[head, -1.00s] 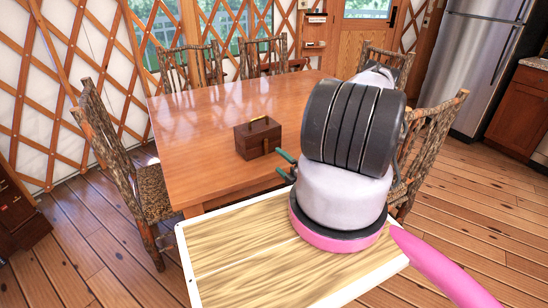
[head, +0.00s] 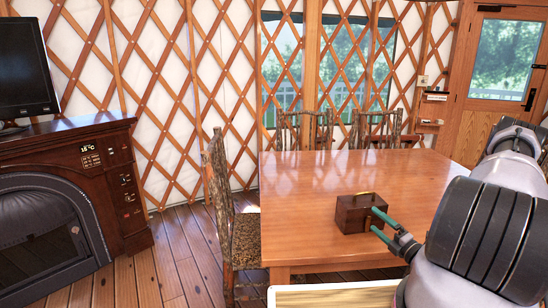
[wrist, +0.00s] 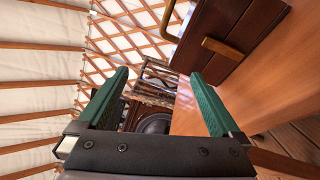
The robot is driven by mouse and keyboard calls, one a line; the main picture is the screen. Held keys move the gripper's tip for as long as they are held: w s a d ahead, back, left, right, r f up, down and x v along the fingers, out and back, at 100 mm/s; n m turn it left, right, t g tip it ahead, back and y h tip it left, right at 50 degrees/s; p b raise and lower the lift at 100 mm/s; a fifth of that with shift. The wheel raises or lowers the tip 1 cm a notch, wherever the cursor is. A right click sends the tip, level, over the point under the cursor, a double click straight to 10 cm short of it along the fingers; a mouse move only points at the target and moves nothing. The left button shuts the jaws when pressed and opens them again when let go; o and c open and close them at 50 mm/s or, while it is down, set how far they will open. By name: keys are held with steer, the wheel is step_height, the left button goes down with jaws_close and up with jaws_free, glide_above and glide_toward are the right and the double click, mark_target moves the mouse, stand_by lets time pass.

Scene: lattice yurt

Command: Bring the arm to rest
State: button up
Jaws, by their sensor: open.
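My gripper (head: 376,219) has two green fingers, apart and with nothing between them. In the head view it is at the lower right, at the front right side of a dark wooden box with a brass handle (head: 350,214). The box sits upright and closed on the table (head: 310,185). I cannot tell whether a finger touches it. In the wrist view, the open fingers of my gripper (wrist: 160,74) frame the lattice wall and a chair, and the box (wrist: 215,38) fills the top right, beside the right finger.
A chair (head: 230,205) stands at the table's left end, and more chairs (head: 305,130) stand behind it. A fireplace cabinet (head: 120,165) with a screen (head: 25,70) on top is at the left. A door (head: 500,75) is at the back right. The tabletop left of the box is clear.

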steer(key=s+a+r+n+g+y, duration=0.2)
steer(key=a+r+n+g, duration=0.35)
steer(key=r+n, duration=0.3)
steer(key=s+a+r+n+g+y, duration=0.2)
steer(key=s+a+r+n+g, duration=0.15)
steer(key=r+n+g, duration=0.4)
steer(key=s+a+r+n+g+y, duration=0.15)
steer(key=a+r+n+g, duration=0.3)
steer(key=r+n, duration=0.55)
steer(key=s+d+r+n+t+h, duration=0.1)
steer(key=s+r+n+t+h, duration=0.2)
steer(key=s+r+n+h, duration=0.2)
steer(key=s+d+r+n+t+h, duration=0.1)
steer(key=s+r+n+t+h, duration=0.3)
steer(key=r+n, duration=0.7)
steer(key=shift+s+r+h, duration=0.75)
steer(key=shift+s+h, duration=0.3)
